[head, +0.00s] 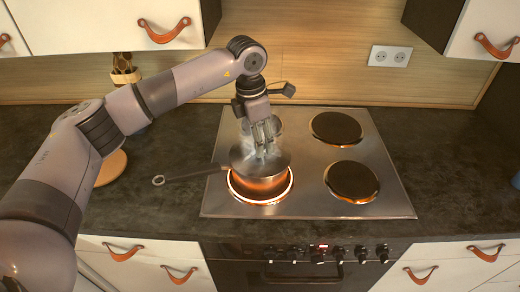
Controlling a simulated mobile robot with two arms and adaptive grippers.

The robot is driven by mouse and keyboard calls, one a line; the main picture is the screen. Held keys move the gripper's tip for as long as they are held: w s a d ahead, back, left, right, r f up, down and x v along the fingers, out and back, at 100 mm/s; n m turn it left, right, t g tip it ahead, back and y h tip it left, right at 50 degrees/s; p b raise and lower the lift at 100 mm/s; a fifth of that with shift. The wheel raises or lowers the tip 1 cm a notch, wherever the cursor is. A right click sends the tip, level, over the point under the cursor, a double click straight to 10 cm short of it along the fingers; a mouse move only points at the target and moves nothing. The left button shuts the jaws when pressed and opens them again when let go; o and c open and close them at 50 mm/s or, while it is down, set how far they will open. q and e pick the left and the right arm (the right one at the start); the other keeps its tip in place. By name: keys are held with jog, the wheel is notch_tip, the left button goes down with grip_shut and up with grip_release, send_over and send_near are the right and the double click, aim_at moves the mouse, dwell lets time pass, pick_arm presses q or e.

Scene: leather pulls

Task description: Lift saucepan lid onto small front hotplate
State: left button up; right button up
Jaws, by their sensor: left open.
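A steel saucepan (259,178) sits on the front left hotplate (283,192), which glows orange. Its long handle (188,175) points left and ends in a ring. A pale haze hangs over the pan. My left gripper (265,149) points down over the pan's top, open, with its fingertips close to the middle. The lid cannot be made out clearly under the fingers, and I cannot tell whether they touch it. The front right hotplate (352,181) is dark and bare, and looks smaller than the glowing one. My right gripper is not in view.
The back right hotplate (336,128) is bare. The back left hotplate (262,124) is partly hidden by my gripper. A round wooden board (112,167) lies on the dark counter (440,160) at left, partly behind my arm. Cabinets with leather pulls hang above.

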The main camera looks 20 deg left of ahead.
pick_arm(q)
jog(key=shift+w+f, duration=0.1)
jog(key=shift+f, duration=0.85)
jog(key=shift+d, duration=0.1)
grip_shut()
